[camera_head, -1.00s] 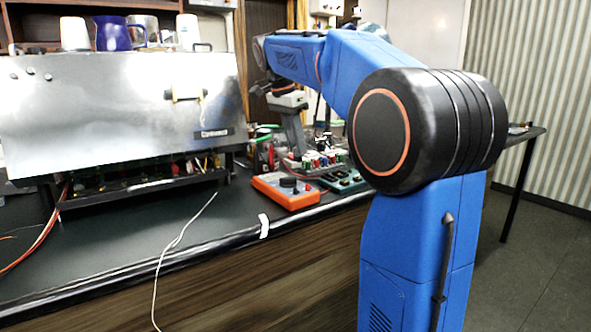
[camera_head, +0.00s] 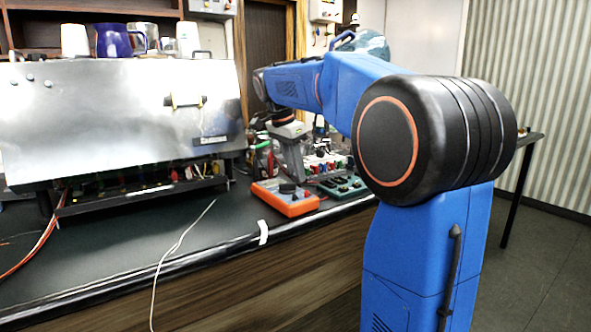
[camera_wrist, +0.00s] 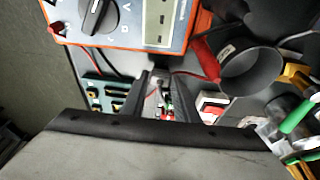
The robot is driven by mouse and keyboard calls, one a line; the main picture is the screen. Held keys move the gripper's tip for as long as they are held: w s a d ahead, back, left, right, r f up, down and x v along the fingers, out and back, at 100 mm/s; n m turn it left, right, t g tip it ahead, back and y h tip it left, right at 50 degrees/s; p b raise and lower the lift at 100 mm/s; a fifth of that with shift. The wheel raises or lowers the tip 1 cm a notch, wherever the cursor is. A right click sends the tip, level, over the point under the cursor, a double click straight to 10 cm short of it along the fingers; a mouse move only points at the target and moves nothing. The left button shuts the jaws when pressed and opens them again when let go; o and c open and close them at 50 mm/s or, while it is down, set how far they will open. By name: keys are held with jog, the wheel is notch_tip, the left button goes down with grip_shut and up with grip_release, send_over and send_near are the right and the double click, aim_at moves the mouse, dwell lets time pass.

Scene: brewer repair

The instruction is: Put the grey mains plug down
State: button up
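My gripper (camera_head: 294,163) points down over the back of the counter, just behind the orange multimeter (camera_head: 286,198). In the wrist view, two dark fingers (camera_wrist: 160,100) stand apart with a narrow gap. Something greyish with small red and green spots shows in the gap; I cannot tell whether it is held or lies beyond the fingers. I cannot make out the grey mains plug for certain in either view. The large grey shape across the bottom of the wrist view hides much of what lies below.
A green terminal board (camera_head: 343,187) lies right of the multimeter. A dark round cup (camera_wrist: 250,70) and a red-handled item (camera_wrist: 207,58) crowd the fingers' right side. The steel brewer (camera_head: 110,115) stands left. A white cable (camera_head: 180,240) hangs over the clear front counter.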

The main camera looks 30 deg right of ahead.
jog(key=shift+o, duration=1.1)
jog(key=v, duration=1.2)
jog(key=shift+r, duration=0.15)
